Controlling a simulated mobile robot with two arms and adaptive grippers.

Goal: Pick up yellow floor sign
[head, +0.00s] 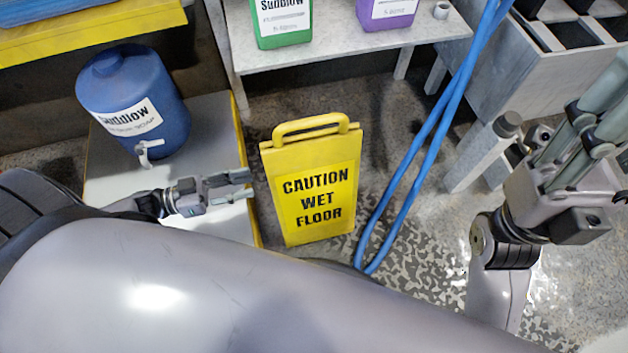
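The yellow floor sign (312,236) stands upright on the floor in the middle of the head view. It reads "CAUTION WET FLOOR" and has a looped handle (311,128) on top. My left gripper (250,183) is just left of the sign, at about the height of its lettering. Its fingers point right towards the sign's left edge, with a gap between them and nothing held. My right gripper (604,118) is at the far right, well away from the sign, with its fingers pointing up and right. Its fingertips are partly cut off by the frame.
A blue jug (133,95) with a tap stands on a low white platform (215,130) left of the sign. Blue hoses (432,128) hang just right of the sign. A white shelf (350,47) holds green and purple containers behind. Grey bins (560,75) stand at upper right.

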